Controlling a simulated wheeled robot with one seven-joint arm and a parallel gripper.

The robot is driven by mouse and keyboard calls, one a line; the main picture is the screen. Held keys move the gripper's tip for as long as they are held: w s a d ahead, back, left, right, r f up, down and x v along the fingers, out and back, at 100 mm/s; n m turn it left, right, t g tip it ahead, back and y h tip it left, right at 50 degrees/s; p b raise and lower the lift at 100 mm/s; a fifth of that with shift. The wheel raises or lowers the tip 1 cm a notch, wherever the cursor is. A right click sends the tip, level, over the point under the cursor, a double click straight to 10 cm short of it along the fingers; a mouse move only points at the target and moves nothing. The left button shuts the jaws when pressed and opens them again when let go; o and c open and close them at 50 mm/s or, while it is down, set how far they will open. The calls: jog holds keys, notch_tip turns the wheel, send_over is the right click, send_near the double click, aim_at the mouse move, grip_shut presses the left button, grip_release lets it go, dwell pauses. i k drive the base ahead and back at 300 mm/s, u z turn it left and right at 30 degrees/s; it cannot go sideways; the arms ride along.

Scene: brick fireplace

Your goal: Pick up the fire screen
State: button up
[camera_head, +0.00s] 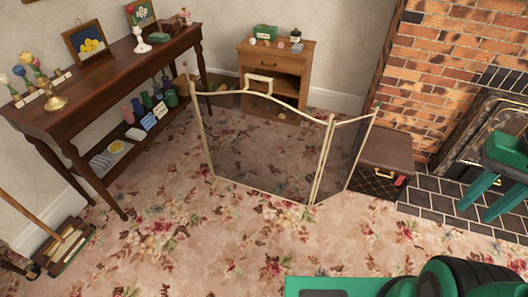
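The fire screen (262,150) stands upright on the floral carpet near the middle of the head view. It has a pale gold frame, see-through dark mesh and a small handle on its top edge. A narrower side panel angles back at its right. My gripper (473,213) is at the right edge, with its two green fingers apart and nothing seen between them. It is well to the right of the screen, not touching it, over the dark hearth tiles. Part of the gripper is cut off by the picture edge.
A long wooden table (110,75) with ornaments stands at the left. A small cabinet (276,65) is behind the screen. A brown box (387,152) sits just right of it, beside the brick fireplace (450,60). Carpet in front is clear.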

aim_at(255, 140)
jog(key=i, duration=0.85)
jog(key=u, duration=0.1)
